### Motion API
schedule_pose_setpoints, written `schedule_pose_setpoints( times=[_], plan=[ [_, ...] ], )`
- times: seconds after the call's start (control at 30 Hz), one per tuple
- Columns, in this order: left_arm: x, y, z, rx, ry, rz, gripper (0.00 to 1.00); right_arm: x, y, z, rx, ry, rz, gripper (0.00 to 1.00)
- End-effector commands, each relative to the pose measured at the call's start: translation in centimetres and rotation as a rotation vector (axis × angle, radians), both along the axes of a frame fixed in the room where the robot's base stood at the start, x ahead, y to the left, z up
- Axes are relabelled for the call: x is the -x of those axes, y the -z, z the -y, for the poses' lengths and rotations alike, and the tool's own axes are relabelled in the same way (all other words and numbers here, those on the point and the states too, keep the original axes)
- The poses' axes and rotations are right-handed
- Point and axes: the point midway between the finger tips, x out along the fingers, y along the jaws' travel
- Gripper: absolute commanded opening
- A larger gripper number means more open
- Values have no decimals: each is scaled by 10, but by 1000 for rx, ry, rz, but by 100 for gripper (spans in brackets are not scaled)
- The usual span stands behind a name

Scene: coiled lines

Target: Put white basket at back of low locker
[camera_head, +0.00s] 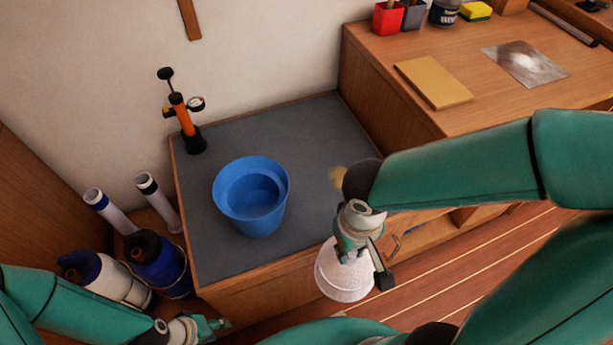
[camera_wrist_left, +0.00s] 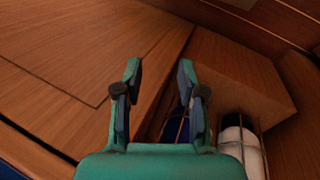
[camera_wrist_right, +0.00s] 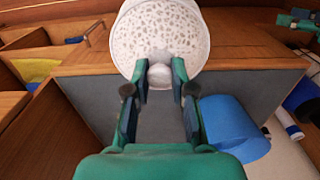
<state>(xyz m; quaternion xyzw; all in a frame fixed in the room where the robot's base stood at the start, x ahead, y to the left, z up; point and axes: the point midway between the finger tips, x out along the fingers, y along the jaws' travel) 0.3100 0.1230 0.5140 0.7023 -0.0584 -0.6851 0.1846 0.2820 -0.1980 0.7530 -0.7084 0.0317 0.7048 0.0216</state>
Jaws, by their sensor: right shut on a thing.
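A white speckled basket (camera_head: 343,277) hangs in my right gripper (camera_head: 357,250), just off the front right edge of the low locker (camera_head: 315,135). The locker has a grey top with a wooden edge. In the right wrist view the basket (camera_wrist_right: 160,30) is beyond the fingertips, and the right gripper (camera_wrist_right: 162,78) is shut on a pale round part of it. My left gripper (camera_head: 212,327) is low at the locker's front left, away from the basket. In the left wrist view the left gripper (camera_wrist_left: 160,75) is open and empty.
A blue bucket (camera_head: 266,215) stands mid-locker. An orange pump (camera_head: 183,115) stands at its back left corner. The back right of the top is bare. A higher wooden counter (camera_head: 440,60) adjoins on the right. Blue and white cylinders (camera_head: 157,262) stand at the left.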

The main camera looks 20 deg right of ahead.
Motion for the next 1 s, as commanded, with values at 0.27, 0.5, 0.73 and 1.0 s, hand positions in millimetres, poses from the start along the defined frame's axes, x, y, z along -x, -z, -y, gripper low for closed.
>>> schedule_pose_setpoints(
  times=[0.27, 0.5, 0.73, 1.0],
  plan=[
    [-1, -52, 0, 0, -1, 2, 40, -35, -2, -2, -17, -13, -9, 0],
    [0, -65, 0, 0, 0, 0, 40, -97, -2, 0, -15, -17, -7, 0],
    [0, -70, 0, 0, 0, 0, 40, -125, 0, 2, -15, -17, -7, 0],
    [0, -78, 0, 0, 0, 0, 40, -157, -1, 3, -15, -19, -5, 0]
  ],
)
